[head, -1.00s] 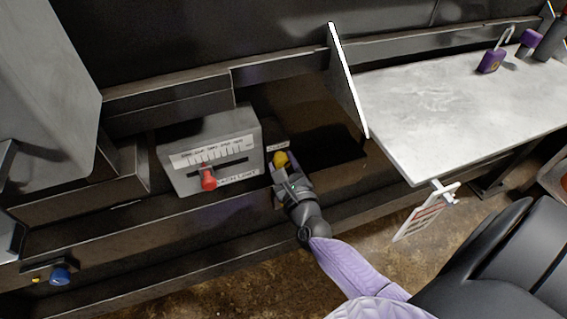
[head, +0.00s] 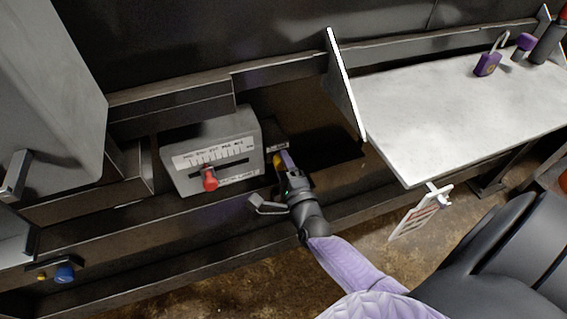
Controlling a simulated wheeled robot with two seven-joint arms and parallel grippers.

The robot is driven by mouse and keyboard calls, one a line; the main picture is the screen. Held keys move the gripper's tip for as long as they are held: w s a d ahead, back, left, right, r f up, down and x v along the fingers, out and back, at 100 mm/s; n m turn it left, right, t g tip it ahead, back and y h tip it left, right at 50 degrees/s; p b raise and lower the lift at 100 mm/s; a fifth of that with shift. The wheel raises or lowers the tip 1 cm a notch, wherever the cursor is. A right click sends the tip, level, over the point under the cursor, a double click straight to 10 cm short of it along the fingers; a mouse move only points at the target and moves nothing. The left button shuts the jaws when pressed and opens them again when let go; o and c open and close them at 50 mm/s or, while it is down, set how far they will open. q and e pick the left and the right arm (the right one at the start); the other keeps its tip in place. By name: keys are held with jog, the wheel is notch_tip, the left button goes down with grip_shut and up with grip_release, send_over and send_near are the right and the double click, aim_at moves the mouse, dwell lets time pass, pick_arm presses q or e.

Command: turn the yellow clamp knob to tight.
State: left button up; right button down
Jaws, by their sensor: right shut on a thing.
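The yellow clamp knob (head: 277,161) sits right of the grey scale box, beside a small white label (head: 277,147). Only a sliver of the knob shows; my right gripper covers the rest, so its pointing direction cannot be read. My right gripper (head: 283,166) reaches up from the lower right and is shut on the knob. My left gripper is not in view.
The grey scale box (head: 210,140) with a red slider knob (head: 209,179) stands close on the left. A pale table (head: 450,105) with a purple padlock (head: 487,65) is at right, and a tag (head: 420,213) hangs from its edge. A blue knob (head: 64,273) is lower left.

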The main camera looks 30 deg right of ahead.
jog(key=shift+n, duration=0.5)
jog(key=shift+c, duration=0.9)
grip_release()
jog(key=p+v, duration=0.1)
jog(key=v, duration=0.9)
jog(key=shift+p, duration=0.4)
